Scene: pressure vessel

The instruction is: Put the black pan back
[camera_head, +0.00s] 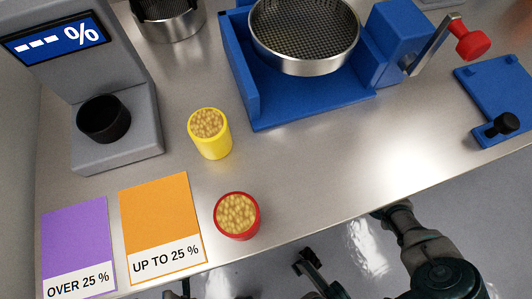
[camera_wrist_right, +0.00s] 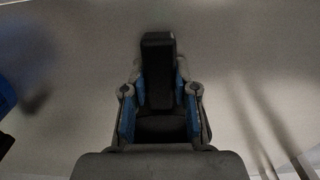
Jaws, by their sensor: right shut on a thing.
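A black round pan (camera_head: 103,118) sits in the recess at the foot of the grey machine (camera_head: 115,140), at the left of the head view. No gripper is near it. In the right wrist view my right gripper (camera_wrist_right: 158,100) is shut on a dark block-shaped thing (camera_wrist_right: 158,55), held upright between the blue-lined fingers. What this thing belongs to cannot be told. In the head view my right arm is at the lower right, and a dark gripper-like part of mine (camera_head: 310,266) shows off the table's front edge. My left gripper cannot be made out.
A yellow cup (camera_head: 212,145) and a red cup (camera_head: 236,226), both full of pale grains, stand on the steel table. Purple (camera_head: 76,240) and orange (camera_head: 160,215) cards lie front left. A blue frame (camera_head: 240,80) holds a round sieve (camera_head: 304,30). The table's front right is clear.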

